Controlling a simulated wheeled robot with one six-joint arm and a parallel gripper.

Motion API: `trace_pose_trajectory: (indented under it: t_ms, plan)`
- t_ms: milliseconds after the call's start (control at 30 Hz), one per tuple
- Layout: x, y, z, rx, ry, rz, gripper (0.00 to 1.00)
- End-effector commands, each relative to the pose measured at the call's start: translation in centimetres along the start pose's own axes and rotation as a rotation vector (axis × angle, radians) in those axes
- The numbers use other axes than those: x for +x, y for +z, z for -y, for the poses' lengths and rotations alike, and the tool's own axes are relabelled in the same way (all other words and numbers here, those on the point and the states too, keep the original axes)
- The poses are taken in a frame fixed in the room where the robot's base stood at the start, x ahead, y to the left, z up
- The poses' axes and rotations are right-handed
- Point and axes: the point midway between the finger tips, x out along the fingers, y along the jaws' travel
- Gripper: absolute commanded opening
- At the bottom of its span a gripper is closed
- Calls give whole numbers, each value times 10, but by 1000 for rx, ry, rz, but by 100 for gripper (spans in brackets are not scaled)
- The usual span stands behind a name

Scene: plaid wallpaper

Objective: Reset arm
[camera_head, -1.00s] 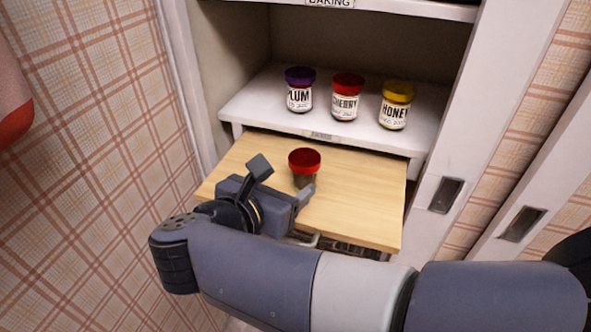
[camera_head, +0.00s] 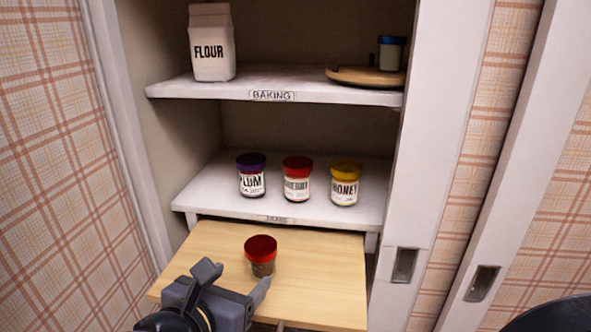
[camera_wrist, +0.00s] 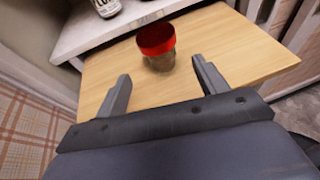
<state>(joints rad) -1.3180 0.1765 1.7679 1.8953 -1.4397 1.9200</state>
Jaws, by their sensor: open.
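My gripper (camera_head: 240,283) is at the lower left of the head view, over the front of the pull-out wooden board (camera_head: 325,262). Its two fingers are apart with nothing between them; the gripper also shows in the wrist view (camera_wrist: 162,92). A red-lidded jar (camera_head: 261,255) stands upright on the board just beyond the fingertips. In the wrist view the jar (camera_wrist: 158,48) is ahead of the fingers and apart from them. Most of my arm is out of the head view.
Plum (camera_head: 252,181), cherry (camera_head: 296,185) and honey (camera_head: 344,188) jars stand on the shelf above the board. The baking shelf (camera_head: 300,94) holds a flour bag (camera_head: 211,50), a wooden disc (camera_head: 350,77) and a blue-lidded jar (camera_head: 391,55). White cabinet posts flank both sides.

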Motion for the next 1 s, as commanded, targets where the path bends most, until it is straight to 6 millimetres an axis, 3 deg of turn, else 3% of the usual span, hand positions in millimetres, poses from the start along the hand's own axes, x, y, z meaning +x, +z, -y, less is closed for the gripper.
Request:
trace_pose_trajectory:
  t_ms: [600,800,1000]
  plan:
    - [102,-6,0,0,-2,0,68]
    - [92,14,0,1,1,1,68]
    - [90,19,0,-1,1,1,68]
